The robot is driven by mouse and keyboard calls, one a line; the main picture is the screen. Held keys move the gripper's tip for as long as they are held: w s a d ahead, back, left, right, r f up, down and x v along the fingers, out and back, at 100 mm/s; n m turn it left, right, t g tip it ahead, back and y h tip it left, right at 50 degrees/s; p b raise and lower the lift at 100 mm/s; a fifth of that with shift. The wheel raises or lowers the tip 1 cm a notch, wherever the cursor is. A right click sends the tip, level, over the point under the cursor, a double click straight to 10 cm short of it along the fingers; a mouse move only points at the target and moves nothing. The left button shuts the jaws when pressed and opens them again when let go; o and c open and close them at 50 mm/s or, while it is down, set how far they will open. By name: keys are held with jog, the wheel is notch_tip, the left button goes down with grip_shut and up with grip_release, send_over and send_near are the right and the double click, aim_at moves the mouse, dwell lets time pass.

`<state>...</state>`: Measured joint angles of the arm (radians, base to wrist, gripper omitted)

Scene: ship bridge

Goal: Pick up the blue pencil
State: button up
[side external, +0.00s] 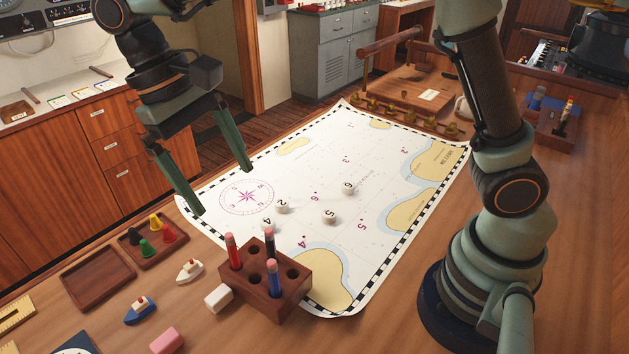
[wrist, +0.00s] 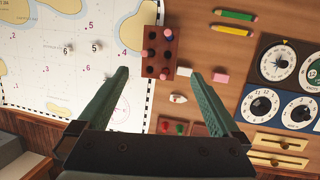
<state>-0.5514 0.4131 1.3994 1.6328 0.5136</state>
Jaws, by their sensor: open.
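The blue pencil (side external: 274,279) stands upright in a brown wooden holder (side external: 291,297), pink eraser up, at the holder's front side. A red pencil (side external: 234,252) and a dark pencil (side external: 269,245) stand in other holes. My gripper (side external: 224,190) is open and empty, well above the table, its two green fingers pointing down to the left and above the holder. In the wrist view the holder (wrist: 161,56) shows between and beyond the fingertips (wrist: 159,73).
A chart (side external: 330,170) with white numbered pieces lies behind the holder. A white block (side external: 218,297), pink eraser (side external: 166,340), toy boats and a tray of coloured pawns (side external: 150,247) are near it. Green (wrist: 233,14) and yellow (wrist: 229,29) pencils lie beyond the holder in the wrist view.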

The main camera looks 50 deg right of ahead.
jog(key=s+f+g+h, duration=0.1)
jog(key=s+f, duration=0.3)
jog(key=f, duration=0.6)
jog(key=shift+a+f, duration=0.4)
jog(key=shift+r, duration=0.1)
dwell(0.3)
jog(key=v, duration=0.9)
jog(key=d+r+t+y, duration=0.3)
jog(key=d+r+t, duration=0.15)
jog(key=d, duration=0.75)
jog(key=s+d+t, duration=0.4)
jog(key=d+t, duration=0.1)
jog(key=d, duration=0.7)
jog(key=shift+s+f, duration=0.25)
jog(key=shift+f, duration=0.2)
